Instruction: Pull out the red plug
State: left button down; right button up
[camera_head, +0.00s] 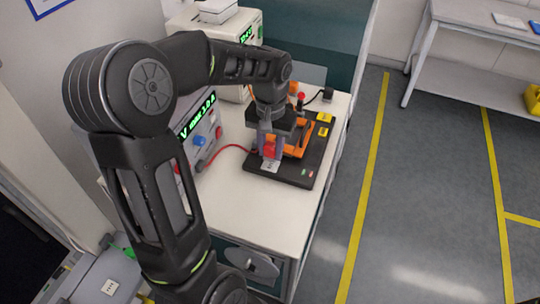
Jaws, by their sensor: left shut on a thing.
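The red plug (269,150) is at the near left part of a black board (300,178) on the white bench. A red cable (228,148) runs from beside it to the left, to a grey power supply unit (204,122) with a green display. My left gripper (270,143) comes down from above and is shut on the red plug, its fingers on either side of it. The fingers partly hide the plug, so I cannot tell whether it is still seated. My right gripper is out of view.
An orange part (304,140) stands on the board just right of the gripper. A cream instrument (246,27) stands at the back. A black cable end (327,95) lies behind the board. The bench's front surface (262,215) is clear.

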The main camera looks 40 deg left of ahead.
aim_at(271, 144)
pick_arm(q)
jog(key=shift+r+p, duration=1.05)
jog(key=shift+r, duration=0.55)
jog(key=shift+r+p, duration=0.7)
jog(key=shift+r, duration=0.2)
jog(key=s+d+b, duration=0.1)
jog(key=s+d, duration=0.6)
jog(key=s, duration=0.5)
dwell(0.5)
